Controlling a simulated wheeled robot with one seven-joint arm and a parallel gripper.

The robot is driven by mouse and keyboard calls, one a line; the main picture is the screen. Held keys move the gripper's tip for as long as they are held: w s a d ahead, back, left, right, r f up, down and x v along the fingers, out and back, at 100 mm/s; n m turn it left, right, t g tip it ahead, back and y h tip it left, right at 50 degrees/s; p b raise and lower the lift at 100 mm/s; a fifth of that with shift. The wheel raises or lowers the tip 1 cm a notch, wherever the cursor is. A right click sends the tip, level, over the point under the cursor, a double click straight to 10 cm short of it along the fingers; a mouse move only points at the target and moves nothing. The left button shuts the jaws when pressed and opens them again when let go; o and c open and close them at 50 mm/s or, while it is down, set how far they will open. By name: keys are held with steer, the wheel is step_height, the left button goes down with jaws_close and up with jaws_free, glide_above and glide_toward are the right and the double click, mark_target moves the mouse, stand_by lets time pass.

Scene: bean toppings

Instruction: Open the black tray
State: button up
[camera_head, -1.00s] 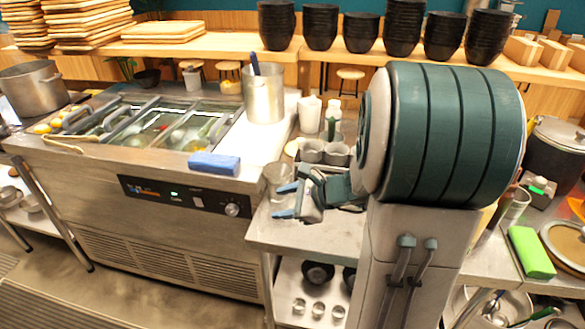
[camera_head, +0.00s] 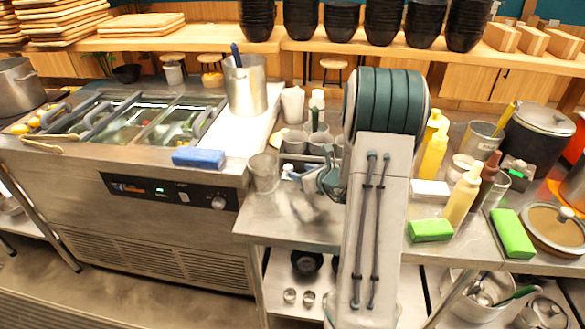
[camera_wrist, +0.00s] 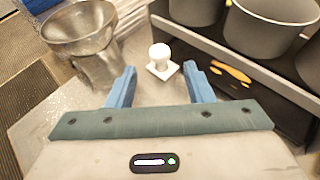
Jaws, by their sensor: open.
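A dark box-like holder (camera_wrist: 275,75), likely the black tray, shows at the right in the wrist view, with a grey rim and grey cups above it. A white knob on a square base (camera_wrist: 160,62) is close to its dark side; I cannot tell whether they are joined. My gripper (camera_wrist: 163,84) is open, its blue fingertips to either side of the knob, with nothing clearly held. In the head view my gripper (camera_head: 308,178) is at the front of the grey cups (camera_head: 295,141), and my arm hides part of the holder.
A clear cup (camera_head: 263,172) stands left of my gripper and shows as a metal-looking cup (camera_wrist: 82,35) in the wrist view. A blue sponge (camera_head: 199,157) lies on the counter unit. Sauce bottles (camera_head: 463,195) and green sponges (camera_head: 430,230) are right of my arm.

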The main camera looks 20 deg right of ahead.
mark_target(291, 168)
steer(key=x, duration=0.5)
steer(key=shift+w+f+p, duration=0.15)
steer(key=shift+w+p, duration=0.15)
steer(key=shift+p, duration=0.05)
jaws_close()
